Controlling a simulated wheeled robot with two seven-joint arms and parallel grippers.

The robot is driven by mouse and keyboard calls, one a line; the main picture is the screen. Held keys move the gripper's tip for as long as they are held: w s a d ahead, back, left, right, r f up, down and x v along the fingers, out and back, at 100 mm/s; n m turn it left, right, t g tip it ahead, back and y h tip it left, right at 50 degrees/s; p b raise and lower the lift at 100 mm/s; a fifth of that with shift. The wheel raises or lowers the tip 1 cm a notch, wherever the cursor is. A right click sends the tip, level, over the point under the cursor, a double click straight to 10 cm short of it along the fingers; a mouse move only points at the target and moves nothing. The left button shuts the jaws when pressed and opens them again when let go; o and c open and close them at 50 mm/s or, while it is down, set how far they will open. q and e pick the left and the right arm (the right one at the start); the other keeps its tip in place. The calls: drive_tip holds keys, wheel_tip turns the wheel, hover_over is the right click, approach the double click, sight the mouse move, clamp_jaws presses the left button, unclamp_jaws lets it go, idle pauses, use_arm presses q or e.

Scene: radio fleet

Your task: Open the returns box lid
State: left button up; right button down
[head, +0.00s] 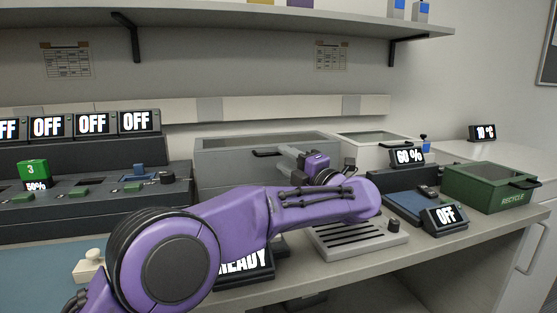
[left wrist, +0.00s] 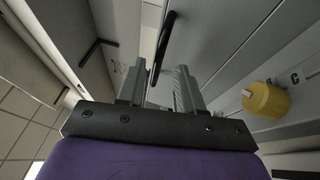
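A wide grey box (head: 213,170) with a glass-panelled lid stands at the back of the bench in the head view, its lid down. A black bar handle (head: 268,153) sits at its lid's front edge. No returns label shows; my arm hides part of its front. My left gripper (head: 288,156) is at the box front, just right of the handle. In the left wrist view, my left gripper (left wrist: 160,76) has its fingers apart with nothing between them. A black handle (left wrist: 164,42) lies just beyond the fingertips, apparently not touched. My right gripper is not in view.
A white lidded box (head: 358,150) stands to the right, and a green recycle box (head: 490,188) at the far right. A slotted grey tray (head: 355,238) and a blue pad device (head: 408,206) lie in front. A shelf (head: 200,22) hangs above.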

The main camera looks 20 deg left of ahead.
use_arm(q)
drive_tip(key=shift+x, duration=1)
drive_tip(key=shift+s+r, duration=0.1)
drive_tip(key=shift+r, duration=0.05)
clamp_jaws()
idle(0.5)
